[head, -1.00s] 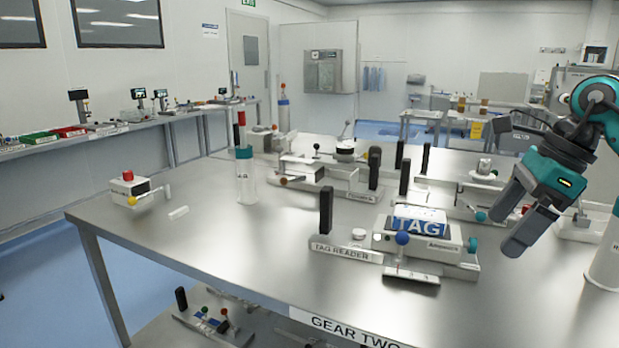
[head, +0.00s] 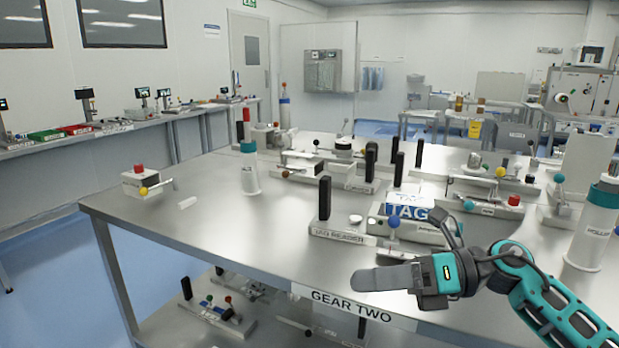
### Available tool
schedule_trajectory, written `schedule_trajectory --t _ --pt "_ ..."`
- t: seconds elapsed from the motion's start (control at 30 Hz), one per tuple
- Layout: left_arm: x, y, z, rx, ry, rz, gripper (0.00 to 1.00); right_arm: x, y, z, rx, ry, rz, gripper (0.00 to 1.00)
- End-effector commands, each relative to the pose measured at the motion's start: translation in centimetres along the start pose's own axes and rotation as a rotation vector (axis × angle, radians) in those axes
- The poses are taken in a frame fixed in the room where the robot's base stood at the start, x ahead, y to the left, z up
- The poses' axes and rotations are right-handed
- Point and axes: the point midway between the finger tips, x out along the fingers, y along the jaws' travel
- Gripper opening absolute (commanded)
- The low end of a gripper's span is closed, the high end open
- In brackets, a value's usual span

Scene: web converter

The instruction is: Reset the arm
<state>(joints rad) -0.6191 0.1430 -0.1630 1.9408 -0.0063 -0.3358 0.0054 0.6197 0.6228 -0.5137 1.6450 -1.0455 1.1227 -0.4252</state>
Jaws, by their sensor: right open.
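My right gripper (head: 398,248) is in front of the metal table (head: 237,225), near its front edge by the GEAR TWO label (head: 350,306). It is open and empty; one finger points left and the other points up. My right arm (head: 565,310) comes in from the lower right corner. The gripper partly covers the front right of the white device with the blue TAG label (head: 407,210); whether it touches anything there I cannot tell. My left gripper is not in view.
A tag reader (head: 337,234) with a black post stands left of the TAG device. A white cylinder with a teal cap (head: 592,230) stands at the right. Several fixtures stand farther back. The table's front left is mostly bare.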

Motion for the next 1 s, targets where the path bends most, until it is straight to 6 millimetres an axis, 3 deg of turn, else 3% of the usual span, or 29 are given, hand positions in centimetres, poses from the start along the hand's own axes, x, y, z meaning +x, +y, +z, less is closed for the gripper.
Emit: schedule_trajectory --t 0.03,0.13,0.27,0.37,0.47,0.6,0.7,0.8,0.9,1.0 --pt "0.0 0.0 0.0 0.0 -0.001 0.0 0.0 1.1 0.1 -0.7 0.114 -0.112 0.055 0.99" --pt "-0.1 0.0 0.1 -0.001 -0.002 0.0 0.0 1.8 -0.3 -1.1 0.348 -0.338 0.136 0.99" --pt "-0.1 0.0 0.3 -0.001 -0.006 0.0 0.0 1.1 -2.3 -2.6 0.688 -0.63 0.206 0.99" --pt "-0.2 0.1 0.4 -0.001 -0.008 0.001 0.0 -0.3 -4.7 -5.0 0.972 -0.852 0.234 0.99" --pt "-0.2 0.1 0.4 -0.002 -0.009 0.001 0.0 -1.9 -7.5 -9.1 1.267 -1.07 0.239 0.99" --pt "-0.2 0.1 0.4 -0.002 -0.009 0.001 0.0 -4.1 -10.6 -17.6 1.691 -1.367 0.204 0.99" --pt "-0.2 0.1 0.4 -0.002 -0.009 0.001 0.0 -5.1 -11.4 -24.3 1.962 -1.553 0.16 0.99" --pt "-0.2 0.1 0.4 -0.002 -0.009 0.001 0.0 -5.5 -11.2 -29.7 2.164 -1.689 0.115 0.99" --pt "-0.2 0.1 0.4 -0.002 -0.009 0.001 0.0 -5.7 -10.6 -33.3 2.294 -1.774 0.08 0.99" --pt "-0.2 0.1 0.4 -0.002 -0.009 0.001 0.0 -5.7 -10.2 -35.1 2.36 -1.818 0.061 0.99"
